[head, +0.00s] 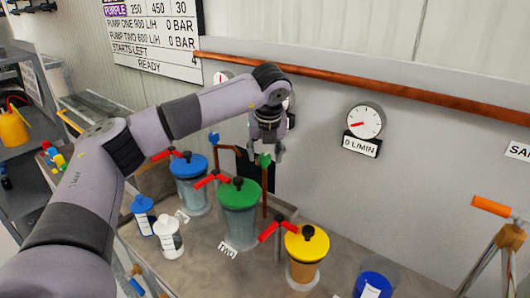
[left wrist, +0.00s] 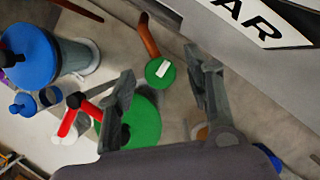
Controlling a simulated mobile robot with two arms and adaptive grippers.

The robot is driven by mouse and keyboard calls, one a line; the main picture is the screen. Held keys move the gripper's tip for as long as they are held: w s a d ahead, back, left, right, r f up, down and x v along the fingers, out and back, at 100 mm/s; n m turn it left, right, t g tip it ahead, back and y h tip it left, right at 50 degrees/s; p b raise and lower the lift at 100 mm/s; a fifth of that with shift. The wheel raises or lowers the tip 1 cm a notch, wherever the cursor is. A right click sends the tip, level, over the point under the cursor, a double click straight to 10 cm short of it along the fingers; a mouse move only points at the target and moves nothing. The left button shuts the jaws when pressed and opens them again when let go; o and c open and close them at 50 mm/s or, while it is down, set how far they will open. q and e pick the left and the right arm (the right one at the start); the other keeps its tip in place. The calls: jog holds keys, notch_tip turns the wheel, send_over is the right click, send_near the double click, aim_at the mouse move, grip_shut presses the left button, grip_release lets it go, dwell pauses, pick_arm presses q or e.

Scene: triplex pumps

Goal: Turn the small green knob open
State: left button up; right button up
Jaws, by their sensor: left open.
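The small green knob (head: 264,159) sits on a copper pipe behind the green-lidded canister (head: 239,205). In the left wrist view the knob (left wrist: 160,72) is a round green disc with a white bar mark, lying between and beyond my fingertips. My left gripper (head: 266,150) points down just above the knob, and its open fingers (left wrist: 163,85) look apart from it. The gripper partly covers the knob's surroundings in the head view. My right gripper is not in view.
A blue-lidded canister (head: 188,170) and a yellow-lidded canister (head: 306,250) flank the green one, with red handles on top. A blue knob (head: 213,138) is left of the green knob. A gauge (head: 365,121) reading 0 L/MIN hangs on the wall.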

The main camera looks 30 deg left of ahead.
pick_arm(q)
jog(key=shift+w+a+f, duration=0.1)
jog(key=shift+f, duration=0.25)
jog(key=shift+c, duration=0.2)
grip_shut()
